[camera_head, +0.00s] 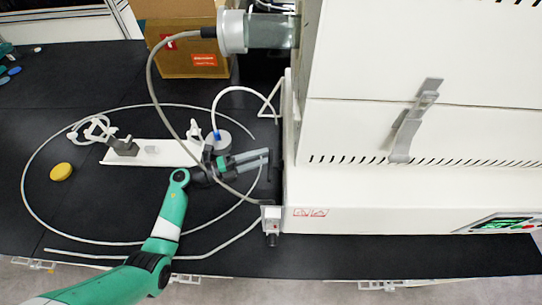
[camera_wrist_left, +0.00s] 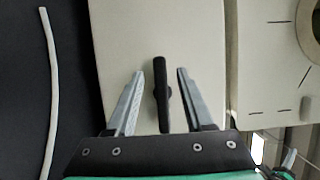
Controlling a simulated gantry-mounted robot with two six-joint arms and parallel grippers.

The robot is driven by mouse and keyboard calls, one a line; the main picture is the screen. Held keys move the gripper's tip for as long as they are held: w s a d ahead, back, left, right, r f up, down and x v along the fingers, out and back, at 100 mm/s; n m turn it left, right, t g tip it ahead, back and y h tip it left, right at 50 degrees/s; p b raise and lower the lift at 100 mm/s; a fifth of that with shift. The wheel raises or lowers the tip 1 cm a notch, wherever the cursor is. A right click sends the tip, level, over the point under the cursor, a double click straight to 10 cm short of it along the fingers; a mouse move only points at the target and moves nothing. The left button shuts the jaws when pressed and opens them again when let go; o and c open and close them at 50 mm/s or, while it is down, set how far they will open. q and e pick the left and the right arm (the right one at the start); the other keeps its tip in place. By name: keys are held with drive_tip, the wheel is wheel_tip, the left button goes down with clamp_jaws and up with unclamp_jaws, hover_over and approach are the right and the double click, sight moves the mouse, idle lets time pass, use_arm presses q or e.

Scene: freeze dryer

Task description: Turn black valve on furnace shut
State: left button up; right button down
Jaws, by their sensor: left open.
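The black valve (camera_wrist_left: 161,82) is a slim bar-shaped handle on a pale panel of the furnace, in the left wrist view. It points along the same direction as my fingers. My left gripper (camera_head: 264,158) is open at the left side of the white furnace (camera_head: 360,185). In the left wrist view, its two grey fingers stand on either side of the valve, with gaps to both. The valve cannot be made out in the head view. My right gripper is not in view.
A grey hose (camera_head: 151,75) loops from the metal fitting (camera_head: 233,32) down past my left gripper. A white stand (camera_head: 150,152), a yellow round object (camera_head: 61,172) and white tubing (camera_head: 25,190) lie on the black table. A cardboard box (camera_head: 185,62) stands behind.

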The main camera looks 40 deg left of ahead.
sight(271, 153)
use_arm(q)
drive_tip(key=x, duration=0.3)
drive_tip(key=shift+w+d+b, duration=0.15)
drive_tip(key=shift+w+b, duration=0.2)
clamp_jaws()
